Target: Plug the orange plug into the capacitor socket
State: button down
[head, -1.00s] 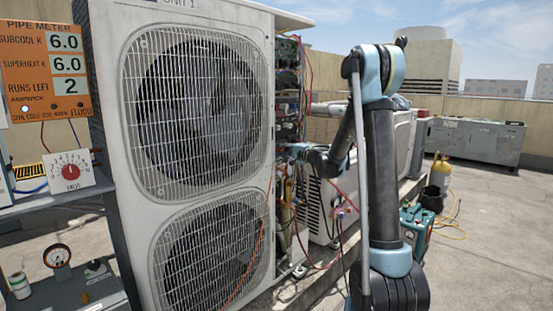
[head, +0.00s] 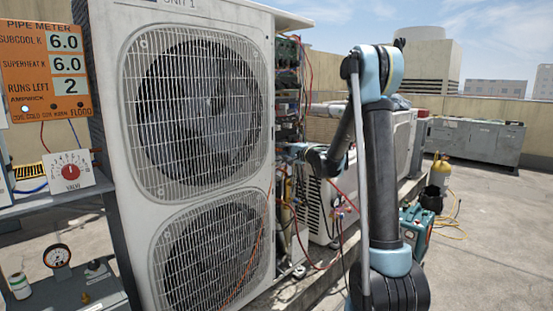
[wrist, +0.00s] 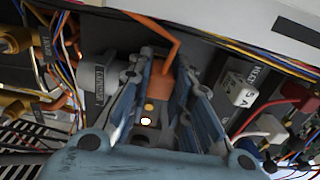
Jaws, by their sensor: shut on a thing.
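In the wrist view my gripper (wrist: 165,72) is shut on the orange plug (wrist: 157,88), whose orange block shows between the two blue-grey fingers. An orange cable (wrist: 172,45) runs up from behind it. Small bright spots show just below the orange block. A grey rounded part with a label (wrist: 98,78) sits just left of the fingers. I cannot tell whether it is the capacitor. The socket's opening is not clearly visible, and I cannot tell whether the plug touches it. In the head view my gripper is hidden at the condenser's open side.
The condenser (head: 105,130) with two fan grilles fills the left. Its open side bay (head: 288,90) is crowded with wires. In the wrist view, labelled parts and a white connector (wrist: 243,93) stand close on the right, brass fittings (wrist: 15,108) on the left.

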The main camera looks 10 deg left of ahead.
jog(key=shift+x, duration=0.8)
dwell(0.6)
jog(key=c, duration=1.4)
grip_release()
jog(key=shift+o, duration=0.2)
jog(key=shift+s+d, duration=0.35)
jog(key=shift+d, duration=0.2)
jog(key=v, duration=1.1)
jog(key=s+d+f+n+g+h, duration=0.2)
jog(key=s+f+n+g+h, duration=0.1)
jog(key=s, duration=0.9)
jog(key=s+d+f+n+g+h, duration=0.2)
jog(key=s+f+n, duration=0.1)
jog(key=s, duration=0.8)
jog(key=s+d+f+g+h, duration=0.1)
jog(key=s+d+f+h, duration=0.2)
jog(key=s, duration=0.5)
jog(key=s+d+f+n+g+h, duration=0.1)
jog(key=s+d+f+h, duration=0.2)
jog(key=s+d+f, duration=0.2)
jog(key=s+d+f+g+h, duration=0.1)
jog(key=s+d+f+h, duration=0.2)
jog(key=s+d, duration=0.6)
jog(key=shift+s+d+f+n+g, duration=0.2)
jog(key=shift+s+f+n+g, duration=0.2)
jog(key=shift+s+f, duration=0.7)
